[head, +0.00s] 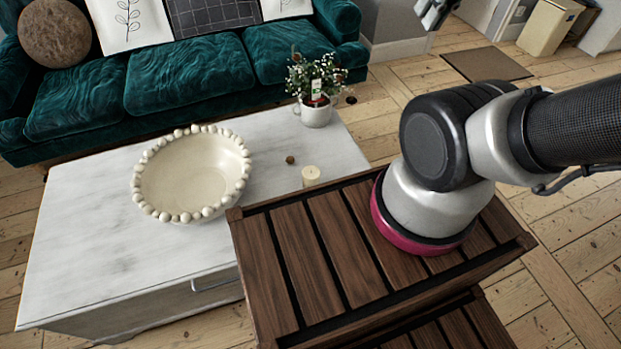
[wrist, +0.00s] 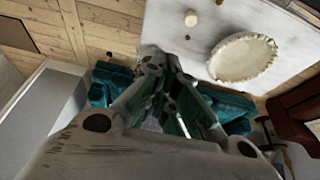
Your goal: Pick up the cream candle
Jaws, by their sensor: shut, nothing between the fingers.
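The cream candle (head: 311,175) is a short cylinder standing upright on the white table (head: 90,235), close to the edge of the brown slatted top. It also shows near the top of the wrist view (wrist: 191,18). My gripper (wrist: 162,62) is shut and empty, and it is apart from the candle. In the head view only part of my gripper (head: 433,14) shows at the top edge, well away from the table.
A cream bowl with a beaded rim (head: 155,210) stands left of the candle. A small brown ball (head: 290,160) lies beside the candle. A potted plant (head: 316,115) stands at the table's back edge, before a green sofa (head: 190,75). Floor at right is mostly clear.

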